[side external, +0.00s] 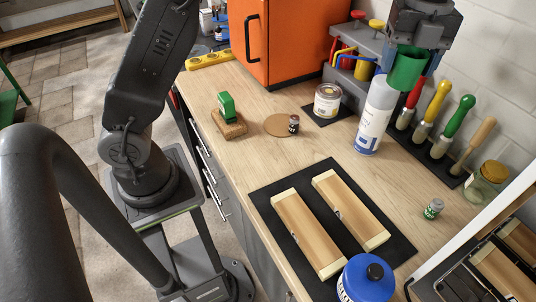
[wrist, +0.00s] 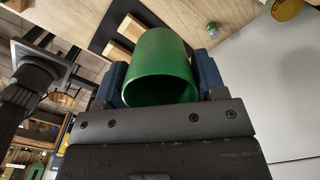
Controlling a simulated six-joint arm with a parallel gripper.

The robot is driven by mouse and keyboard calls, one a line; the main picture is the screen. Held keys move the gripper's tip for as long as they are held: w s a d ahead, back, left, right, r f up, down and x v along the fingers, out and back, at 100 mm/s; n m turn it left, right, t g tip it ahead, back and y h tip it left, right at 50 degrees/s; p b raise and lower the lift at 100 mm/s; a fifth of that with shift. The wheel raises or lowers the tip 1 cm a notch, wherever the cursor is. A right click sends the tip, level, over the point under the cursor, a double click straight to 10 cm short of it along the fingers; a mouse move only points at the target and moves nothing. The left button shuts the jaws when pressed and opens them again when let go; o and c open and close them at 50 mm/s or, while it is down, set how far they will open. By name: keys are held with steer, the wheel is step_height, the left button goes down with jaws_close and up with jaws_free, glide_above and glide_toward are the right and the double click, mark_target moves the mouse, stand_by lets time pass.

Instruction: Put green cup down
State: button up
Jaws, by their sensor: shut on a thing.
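The green cup (side external: 407,68) is held in my gripper (side external: 417,50) above the back right part of the workbench, over the white spray can and the row of tools. In the wrist view the green cup (wrist: 160,68) sits between the two blue-grey fingers of my gripper (wrist: 163,80), which are shut on its sides. Its open round mouth faces the wrist camera. The cup is clear of the bench top. Its far end is hidden in the wrist view.
The workbench (side external: 240,95) carries a white spray can (side external: 376,118), an open tin (side external: 327,101), handled tools (side external: 458,117), a black mat (side external: 335,215) with two wooden blocks, a blue-lidded pot (side external: 366,281) and a glass jar (side external: 487,182). An orange cabinet (side external: 285,40) stands behind.

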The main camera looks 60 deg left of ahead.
steer(key=s+a+f+n, duration=0.2)
steer(key=s+a+n, duration=0.1)
steer(key=s+a, duration=1.4)
steer(key=f, duration=0.5)
steer(key=s+d+f, duration=0.1)
steer(key=f, duration=0.5)
steer(key=s+d+f, duration=0.1)
steer(key=f, duration=0.5)
steer(key=shift+s+f, duration=0.15)
steer(key=shift+f, duration=2.1)
steer(key=shift+f, duration=0.1)
steer(key=o, duration=0.9)
